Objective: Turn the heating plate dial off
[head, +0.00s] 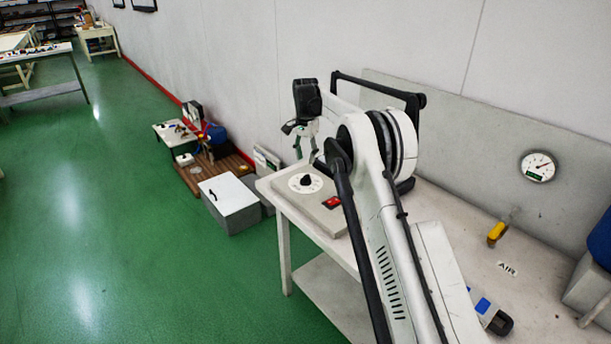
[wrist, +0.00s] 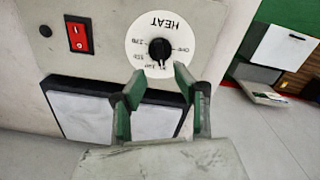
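The dial (wrist: 159,47) is a black knob on a round white scale marked HEAT, upside down in the wrist view. Its pointer seems to face the lower edge of the scale, toward my fingers; the small labels are hard to read. The dial also shows in the head view (head: 305,182), on the grey heating plate housing (head: 322,218). My gripper (wrist: 158,78) is open, with green-padded fingers apart and nothing between them. In the wrist view the fingertips lie just below the knob; contact is not visible. In the head view my gripper (head: 311,150) is above the dial.
A red switch (wrist: 79,37) is beside the dial. White, black-edged panels (wrist: 105,118) lie behind my fingers. The housing stands on a white table (head: 286,205) against the wall. A grey box (head: 229,200) sits on the green floor, left of the table.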

